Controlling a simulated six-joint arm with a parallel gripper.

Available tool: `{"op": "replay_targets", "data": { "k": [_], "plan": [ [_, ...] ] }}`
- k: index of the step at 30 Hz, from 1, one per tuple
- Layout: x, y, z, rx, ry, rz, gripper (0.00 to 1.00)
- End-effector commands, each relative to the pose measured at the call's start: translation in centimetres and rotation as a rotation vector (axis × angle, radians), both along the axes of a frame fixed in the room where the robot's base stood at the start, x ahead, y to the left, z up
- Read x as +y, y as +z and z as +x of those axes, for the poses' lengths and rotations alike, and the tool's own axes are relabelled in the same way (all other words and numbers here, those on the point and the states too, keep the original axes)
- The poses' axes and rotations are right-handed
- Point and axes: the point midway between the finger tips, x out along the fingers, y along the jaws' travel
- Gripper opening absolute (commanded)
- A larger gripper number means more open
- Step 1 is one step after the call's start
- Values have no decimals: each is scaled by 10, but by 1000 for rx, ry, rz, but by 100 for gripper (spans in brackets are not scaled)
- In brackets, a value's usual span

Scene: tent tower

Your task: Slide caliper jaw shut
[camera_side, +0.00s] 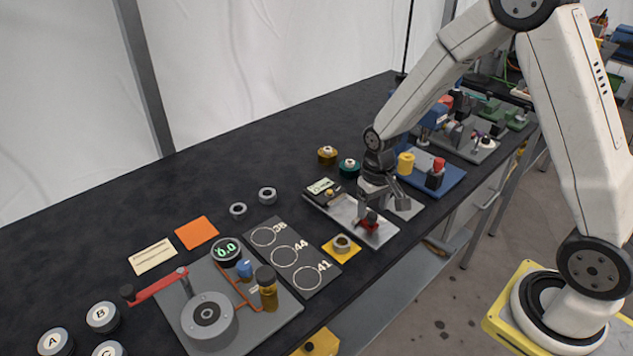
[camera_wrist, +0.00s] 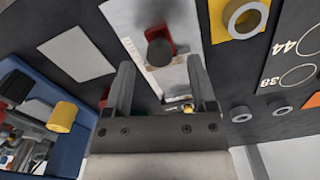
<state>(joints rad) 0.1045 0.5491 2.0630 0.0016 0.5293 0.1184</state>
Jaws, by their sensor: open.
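The caliper lies on a silver plate (camera_side: 338,212) on the dark bench in the side view. Its red jaw block (camera_side: 370,226) sits toward the plate's near right end. In the wrist view the red block (camera_wrist: 152,36) carries a dark round knob (camera_wrist: 160,53), beside a pale strip with scale marks (camera_wrist: 133,50). My gripper (camera_side: 382,203) is over the plate, pointing down. In the wrist view its open fingers (camera_wrist: 161,82) straddle empty space, with the knob just beyond the tips. I cannot tell whether a finger touches it.
A ring on a yellow square (camera_side: 342,244) lies close by the plate. A dark panel with numbered circles (camera_side: 290,258) is to the left. A blue tray with yellow and red pieces (camera_side: 452,177) is to the right. Two loose rings (camera_side: 267,195) lie behind the panel.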

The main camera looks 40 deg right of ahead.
Motion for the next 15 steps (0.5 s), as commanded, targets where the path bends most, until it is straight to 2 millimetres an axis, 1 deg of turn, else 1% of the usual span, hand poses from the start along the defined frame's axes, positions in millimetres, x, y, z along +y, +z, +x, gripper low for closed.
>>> {"op": "replay_targets", "data": {
  "k": [3,6,15],
  "plan": [
    [0,-9,0,2,0,0,73],
    [0,-13,0,-1,0,0,73],
    [0,-15,0,-1,0,0,73]
  ]
}}
